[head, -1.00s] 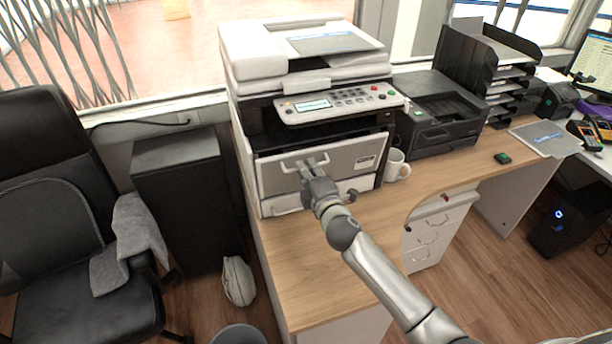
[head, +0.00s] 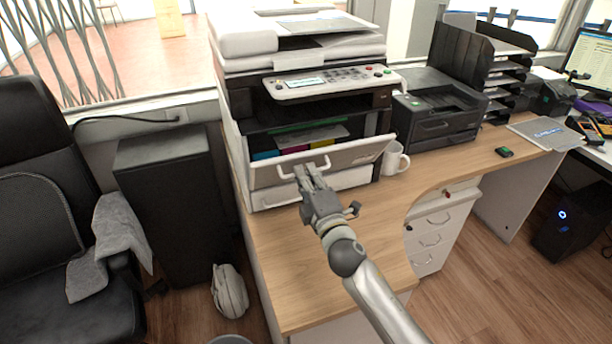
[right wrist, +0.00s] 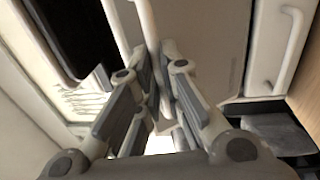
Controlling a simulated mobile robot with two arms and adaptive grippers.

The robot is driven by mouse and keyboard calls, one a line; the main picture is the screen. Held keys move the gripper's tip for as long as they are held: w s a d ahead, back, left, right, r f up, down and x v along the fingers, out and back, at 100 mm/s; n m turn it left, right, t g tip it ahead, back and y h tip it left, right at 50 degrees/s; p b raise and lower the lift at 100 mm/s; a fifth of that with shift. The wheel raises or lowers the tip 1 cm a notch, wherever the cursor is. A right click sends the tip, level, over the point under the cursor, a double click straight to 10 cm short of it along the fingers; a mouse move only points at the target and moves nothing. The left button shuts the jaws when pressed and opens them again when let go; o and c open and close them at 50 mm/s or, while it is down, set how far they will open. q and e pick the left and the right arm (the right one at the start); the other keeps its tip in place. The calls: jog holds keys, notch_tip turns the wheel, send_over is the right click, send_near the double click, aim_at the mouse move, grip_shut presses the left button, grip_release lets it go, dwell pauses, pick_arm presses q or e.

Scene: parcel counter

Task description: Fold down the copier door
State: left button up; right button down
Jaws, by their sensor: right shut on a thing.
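The copier (head: 300,60) stands on the wooden desk, white with a dark body. Its grey front door (head: 345,160) is tilted partly open, top edge leaning out, with the coloured cartridges (head: 295,146) showing behind it. My right gripper (head: 309,172) is shut on the door's pale handle (head: 290,170) from the front. In the right wrist view the gripper's fingers (right wrist: 160,75) are close together at the handle (right wrist: 147,25); the exact contact is partly hidden by the fingers. My left gripper is not in view.
A white mug (head: 394,158) stands just right of the copier door. A black printer (head: 440,112) is farther right. The wooden desk top (head: 285,270) in front of the copier is clear. A black office chair (head: 45,210) stands at the left.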

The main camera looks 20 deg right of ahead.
jog(key=shift+s+f, duration=0.25)
jog(key=shift+f, duration=0.15)
jog(key=c, duration=1.6)
grip_release()
jog(key=shift+w, duration=0.1)
jog(key=s+f, duration=0.1)
jog(key=s, duration=1.1)
jog(key=shift+d+f, duration=0.2)
jog(key=shift+f, duration=0.15)
